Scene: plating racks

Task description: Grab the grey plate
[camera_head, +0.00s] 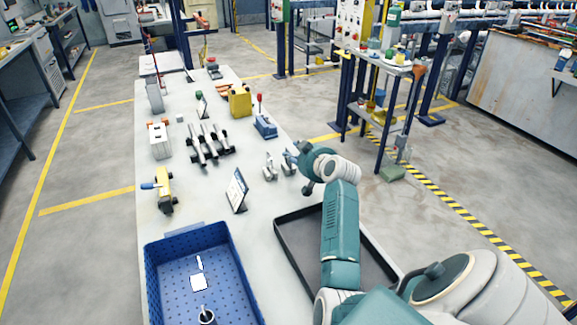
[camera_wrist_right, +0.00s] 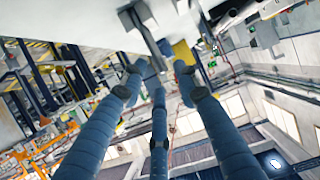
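My right gripper (camera_head: 295,160) reaches over the white table near its right edge, beside small upright grey metal parts. One grey metal part (camera_head: 269,168) stands just left of the gripper, and another (camera_head: 288,168) is partly covered by it. In the right wrist view the blue fingers of the right gripper (camera_wrist_right: 160,75) are spread apart. A flat grey metal part (camera_wrist_right: 142,30) extends towards the space between the fingertips; contact cannot be told. I cannot tell for certain which grey part is the grey plate. My left gripper is not in view.
The white table (camera_head: 190,205) holds a blue perforated bin (camera_head: 247,290) in front and a black shallow tray (camera_head: 290,255) under my right arm. A small upright sign (camera_head: 237,190), grey cylinders (camera_head: 213,140), and a blue block (camera_head: 265,126) are nearby.

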